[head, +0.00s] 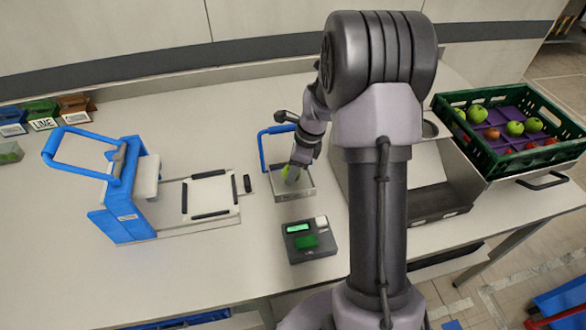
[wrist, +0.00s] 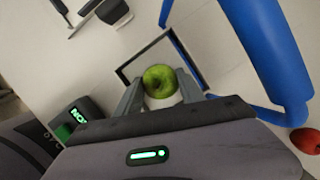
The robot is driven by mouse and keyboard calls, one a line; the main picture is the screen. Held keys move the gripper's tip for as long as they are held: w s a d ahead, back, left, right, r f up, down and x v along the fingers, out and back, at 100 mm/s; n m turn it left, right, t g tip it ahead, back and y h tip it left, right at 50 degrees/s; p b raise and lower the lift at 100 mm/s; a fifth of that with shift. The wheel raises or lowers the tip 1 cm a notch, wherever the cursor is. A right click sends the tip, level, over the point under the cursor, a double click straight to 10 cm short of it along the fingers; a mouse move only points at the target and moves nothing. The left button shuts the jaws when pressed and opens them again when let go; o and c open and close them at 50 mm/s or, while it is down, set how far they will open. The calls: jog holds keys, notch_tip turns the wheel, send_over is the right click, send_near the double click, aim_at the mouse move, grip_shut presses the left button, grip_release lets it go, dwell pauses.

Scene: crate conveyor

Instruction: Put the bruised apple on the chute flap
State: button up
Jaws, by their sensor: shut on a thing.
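A green apple (wrist: 159,81) sits between the two fingers of my gripper (wrist: 160,92), which is shut on it. No clear bruise shows on its visible side. In the head view my gripper (head: 291,172) is over a small square metal tray (head: 305,192) with a blue hoop (head: 263,150) behind it; a bit of the green apple shows beside the fingers. In the wrist view the tray's dark rim (wrist: 128,69) frames the space around the apple. Whether the apple touches the tray, and whether this tray is the chute flap, I cannot tell.
A grey box with a green display (head: 298,229) stands in front of the tray. A blue-handled press (head: 120,215) stands left. A green crate (head: 480,170) with several apples is at right, beyond a metal chute (head: 430,200). A red apple (wrist: 305,140) shows at the wrist view's edge.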

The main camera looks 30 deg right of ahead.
dwell(0.4)
jog(key=o, duration=1.4)
jog(key=shift+o, duration=0.2)
jog(key=shift+r, duration=0.1)
notch_tip(320, 180, up, 7)
jog(key=p, duration=0.6)
